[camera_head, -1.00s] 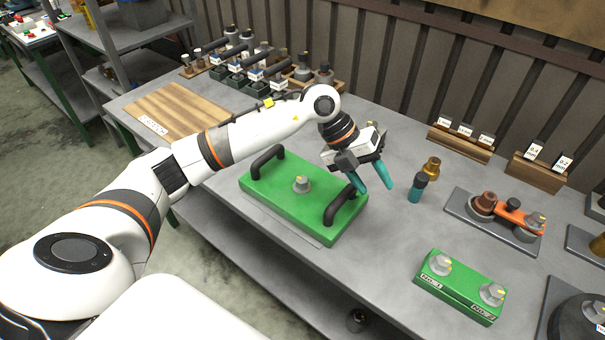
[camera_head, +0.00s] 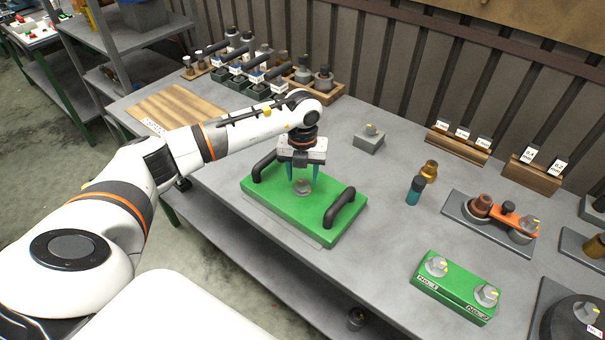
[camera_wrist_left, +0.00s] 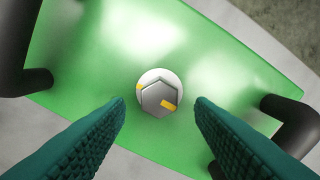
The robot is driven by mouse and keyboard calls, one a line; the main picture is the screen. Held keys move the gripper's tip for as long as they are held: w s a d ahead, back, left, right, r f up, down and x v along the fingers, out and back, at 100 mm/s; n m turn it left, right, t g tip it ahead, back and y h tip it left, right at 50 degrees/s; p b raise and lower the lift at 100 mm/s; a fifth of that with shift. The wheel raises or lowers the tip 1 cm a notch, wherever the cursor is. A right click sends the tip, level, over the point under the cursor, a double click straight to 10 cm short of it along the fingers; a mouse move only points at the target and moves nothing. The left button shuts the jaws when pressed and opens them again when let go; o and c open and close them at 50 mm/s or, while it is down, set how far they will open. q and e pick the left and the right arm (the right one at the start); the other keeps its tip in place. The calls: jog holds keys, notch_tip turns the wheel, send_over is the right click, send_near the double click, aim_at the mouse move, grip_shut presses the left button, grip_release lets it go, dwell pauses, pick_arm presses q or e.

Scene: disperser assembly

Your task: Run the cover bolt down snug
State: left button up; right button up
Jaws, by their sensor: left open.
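The green cover plate (camera_head: 270,200) with two black handles lies on the grey bench. Its bolt (camera_head: 302,187), a grey hex head, stands in the middle of the plate. In the left wrist view the bolt (camera_wrist_left: 158,95) has a yellow mark on its head and another yellow mark on the pale round washer under it. My left gripper (camera_head: 302,180) points down over the bolt, with its teal fingers apart. In the left wrist view the fingertips (camera_wrist_left: 160,103) lie to either side of the bolt head with gaps, not touching it. My right gripper is not in view.
The black handles (camera_head: 340,208) rise on both sides of the bolt. A grey block with a bolt (camera_head: 369,139) stands behind the plate. A teal-and-black piece (camera_head: 415,190), a brass fitting (camera_head: 430,171) and a green two-bolt block (camera_head: 457,287) are to the right.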

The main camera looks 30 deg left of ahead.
pick_arm(q)
jog(key=shift+f, duration=1.05)
jog(key=c, duration=1)
jog(key=shift+m, duration=0.3)
